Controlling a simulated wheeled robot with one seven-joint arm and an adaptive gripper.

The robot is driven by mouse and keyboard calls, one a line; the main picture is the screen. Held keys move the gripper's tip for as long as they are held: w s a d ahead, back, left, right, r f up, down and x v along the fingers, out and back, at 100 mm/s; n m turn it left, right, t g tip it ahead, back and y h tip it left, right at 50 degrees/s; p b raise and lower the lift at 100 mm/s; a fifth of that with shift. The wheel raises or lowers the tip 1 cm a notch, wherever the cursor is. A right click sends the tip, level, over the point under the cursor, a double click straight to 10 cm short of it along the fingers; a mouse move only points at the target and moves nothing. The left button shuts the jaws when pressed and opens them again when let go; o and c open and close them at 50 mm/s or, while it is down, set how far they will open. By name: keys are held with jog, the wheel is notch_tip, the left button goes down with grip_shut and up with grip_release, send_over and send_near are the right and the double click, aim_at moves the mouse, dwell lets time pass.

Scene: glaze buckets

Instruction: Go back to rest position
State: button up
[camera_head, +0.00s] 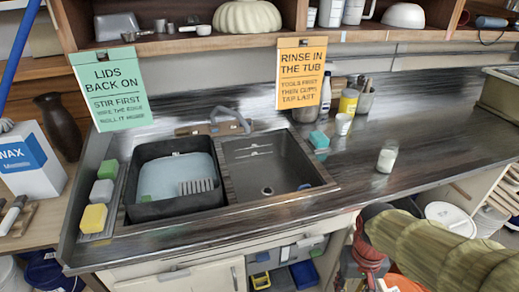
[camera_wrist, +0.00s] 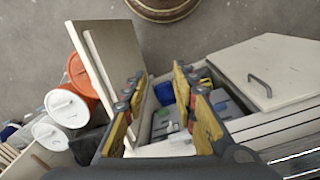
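My gripper (camera_wrist: 165,112) shows in the wrist view, with two dark fingers and worn yellow pads. The fingers stand apart with nothing held between them. Behind the gap is the open cabinet under the counter, with grey and blue bins (camera_wrist: 163,92) inside. In the head view my arm in a green ribbed cover fills the lower right, in front of the cabinets. The fingers cannot be made out clearly there.
The counter (camera_head: 440,120) holds a sink (camera_head: 268,168), a black tub (camera_head: 140,207), a white cup (camera_head: 343,124) and a glass jar (camera_head: 387,158). An open cabinet door (camera_wrist: 108,68) stands left of my gripper, beside an orange bucket (camera_wrist: 88,84). A closed door (camera_wrist: 275,65) is right.

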jog(key=s+a+r+t+p, duration=0.1)
jog(key=r+t, duration=0.2)
jog(key=r, duration=0.5)
jog(key=s+a+r+n+t+p, duration=0.1)
jog(key=a+r+t, duration=0.1)
jog(key=r, duration=0.6)
jog(key=shift+s+a+r+t, duration=0.3)
jog(key=shift+s+t, duration=0.05)
jog(key=shift+t, duration=0.05)
jog(key=shift+o, duration=0.5)
dwell(1.2)
